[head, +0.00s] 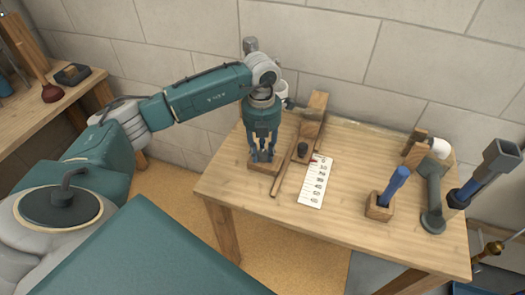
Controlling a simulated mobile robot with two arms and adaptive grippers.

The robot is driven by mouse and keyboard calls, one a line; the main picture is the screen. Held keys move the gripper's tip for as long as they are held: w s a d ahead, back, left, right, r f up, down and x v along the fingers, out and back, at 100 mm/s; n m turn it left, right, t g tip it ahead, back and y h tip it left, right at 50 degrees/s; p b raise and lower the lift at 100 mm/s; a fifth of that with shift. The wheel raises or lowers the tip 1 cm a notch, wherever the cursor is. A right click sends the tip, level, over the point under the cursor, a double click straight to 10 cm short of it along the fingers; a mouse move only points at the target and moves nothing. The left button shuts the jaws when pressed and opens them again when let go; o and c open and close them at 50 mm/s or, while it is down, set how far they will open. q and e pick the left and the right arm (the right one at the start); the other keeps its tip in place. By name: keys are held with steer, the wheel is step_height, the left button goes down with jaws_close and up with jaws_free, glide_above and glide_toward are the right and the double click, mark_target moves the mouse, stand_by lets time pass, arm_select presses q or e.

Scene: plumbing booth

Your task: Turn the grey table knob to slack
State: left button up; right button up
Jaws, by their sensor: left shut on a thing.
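My left gripper (263,159) points straight down at the left part of the wooden table (345,222). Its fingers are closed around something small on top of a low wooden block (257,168). This looks like the grey table knob, but the fingers hide nearly all of it, so its turn angle cannot be read. A white scale strip (313,183) with numbers and a red mark near its top lies to the right of the gripper. My right gripper is not in view.
Farther right are a blue-handled tool in a wooden block (379,207), a grey curved fitting (433,195) and a blue-and-grey tool (485,173). The table's front middle is clear.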

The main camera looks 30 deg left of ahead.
mark_target(262, 152)
arm_select(q)
steer(key=o, duration=1.2)
steer(key=shift+s, duration=0.1)
steer(key=shift+c, duration=0.2)
steer(key=shift+r, duration=0.15)
steer(key=shift+r, duration=0.35)
step_height(262, 152, up, 11)
steer(key=shift+a, duration=0.1)
